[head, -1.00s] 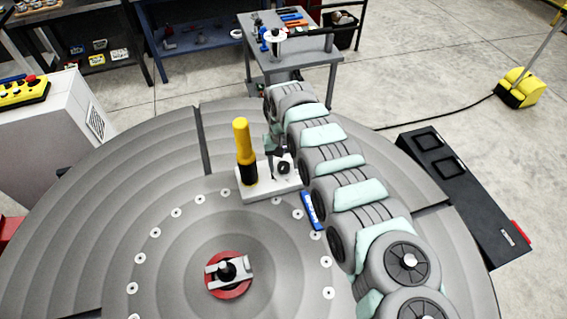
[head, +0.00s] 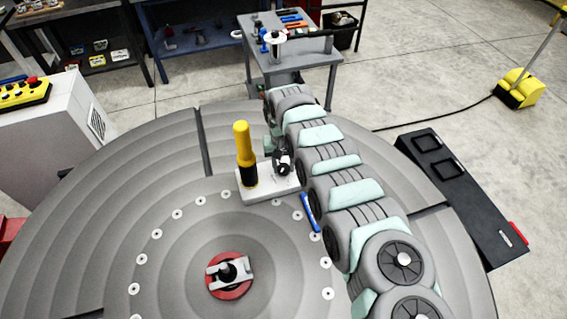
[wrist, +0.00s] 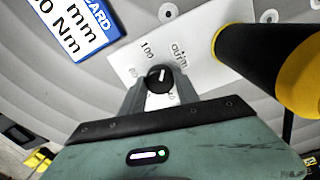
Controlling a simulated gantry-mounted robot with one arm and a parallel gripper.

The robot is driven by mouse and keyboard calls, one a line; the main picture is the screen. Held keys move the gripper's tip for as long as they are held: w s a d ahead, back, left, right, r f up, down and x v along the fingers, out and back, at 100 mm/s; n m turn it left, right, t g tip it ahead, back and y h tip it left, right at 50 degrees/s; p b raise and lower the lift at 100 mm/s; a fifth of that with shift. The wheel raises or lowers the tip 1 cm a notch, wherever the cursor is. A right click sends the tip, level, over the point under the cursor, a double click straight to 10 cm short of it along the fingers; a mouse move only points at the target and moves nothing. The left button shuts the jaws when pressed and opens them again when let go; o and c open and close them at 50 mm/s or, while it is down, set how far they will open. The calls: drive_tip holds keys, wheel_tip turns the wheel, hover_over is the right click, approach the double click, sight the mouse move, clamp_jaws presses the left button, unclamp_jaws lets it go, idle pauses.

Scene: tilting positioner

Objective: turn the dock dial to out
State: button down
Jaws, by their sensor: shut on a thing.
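The dock dial (wrist: 159,79) is a small round black knob with a white pointer mark, on a pale plate (wrist: 205,60) with printed marks. In the wrist view, "100" is printed to its upper left and "OUT" to its upper right. The pointer mark aims up and slightly right, between these two. My gripper (wrist: 158,88) is shut on the dial, one finger on each side. In the head view the plate (head: 255,190) lies on the big round grey table, and my gripper (head: 281,165) is at its right end; the dial cannot be made out there.
A yellow-and-black upright handle (head: 243,150) stands on the plate, close left of my gripper. A blue card (head: 310,212) lies in front of the plate. A red-based clamp (head: 230,275) sits at the table's centre. The table's left side is clear.

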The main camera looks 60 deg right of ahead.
sight(282, 167)
drive_tip(key=shift+a+r+m+p, duration=0.1)
drive_tip(key=shift+r+m+p, duration=0.2)
drive_tip(key=shift+m+p, duration=0.65)
drive_tip(key=shift+f+m+p, duration=0.3)
drive_tip(key=shift+m+p, duration=0.5)
drive_tip(key=shift+m, duration=0.35)
drive_tip(key=c, duration=0.9)
unclamp_jaws()
wheel_tip(282, 167, up, 11)
drive_tip(key=b, duration=0.1)
drive_tip(key=shift+w, duration=0.15)
